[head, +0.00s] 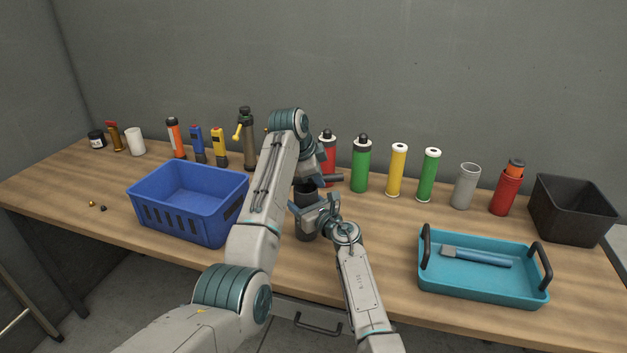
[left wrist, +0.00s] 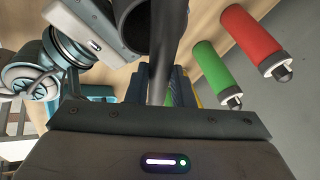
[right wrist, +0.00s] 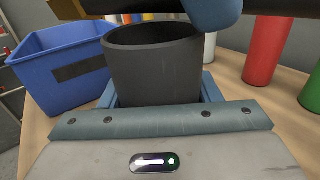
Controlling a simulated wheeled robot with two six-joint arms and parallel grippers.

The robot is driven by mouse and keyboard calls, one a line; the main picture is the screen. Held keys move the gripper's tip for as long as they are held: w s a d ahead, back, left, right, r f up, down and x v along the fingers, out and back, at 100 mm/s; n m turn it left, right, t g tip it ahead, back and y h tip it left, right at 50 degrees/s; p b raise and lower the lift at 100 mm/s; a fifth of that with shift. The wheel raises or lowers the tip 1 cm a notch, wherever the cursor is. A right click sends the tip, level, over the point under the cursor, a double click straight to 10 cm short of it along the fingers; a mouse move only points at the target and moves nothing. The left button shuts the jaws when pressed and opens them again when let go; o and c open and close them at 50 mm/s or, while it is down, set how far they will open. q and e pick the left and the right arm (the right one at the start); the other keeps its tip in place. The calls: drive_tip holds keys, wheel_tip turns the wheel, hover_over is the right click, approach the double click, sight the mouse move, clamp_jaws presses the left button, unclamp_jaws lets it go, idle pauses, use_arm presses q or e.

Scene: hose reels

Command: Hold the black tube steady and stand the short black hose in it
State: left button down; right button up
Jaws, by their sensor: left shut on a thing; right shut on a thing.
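The black tube (head: 306,228) stands upright on the table. My right gripper (right wrist: 157,92) is shut around it, and its open mouth and wall fill the middle of the right wrist view (right wrist: 150,70). My left gripper (left wrist: 164,85) is shut on the short black hose (left wrist: 168,55), a thin dark rod. The hose lies roughly level above the tube and crosses the top edge of the right wrist view (right wrist: 140,6). In the head view a short end of the hose (head: 334,178) shows beside my left gripper (head: 316,182); the rest is hidden.
A blue basket (head: 187,215) stands to the left. A turquoise tray (head: 482,286) with a blue-grey tool stands at the right, near a black bin (head: 573,210). Red (head: 328,160), green (head: 361,167) and yellow (head: 396,170) cylinders stand close behind the grippers.

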use_arm(q)
wheel_tip(320, 180, up, 8)
drive_tip(key=shift+f, duration=0.1)
drive_tip(key=w+d+r+n+t+h, duration=0.2)
drive_tip(key=d+r+n+t+h, duration=0.15)
drive_tip(key=h, duration=0.35)
drive_tip(key=s+a+r+n+t, duration=0.45)
drive_tip(key=a+n+t, duration=0.35)
drive_tip(key=t, duration=0.4)
wheel_tip(320, 180, down, 17)
drive_tip(key=w, duration=0.1)
drive_tip(key=shift+d, duration=0.25)
idle(0.6)
drive_tip(key=c, duration=1.2)
unclamp_jaws()
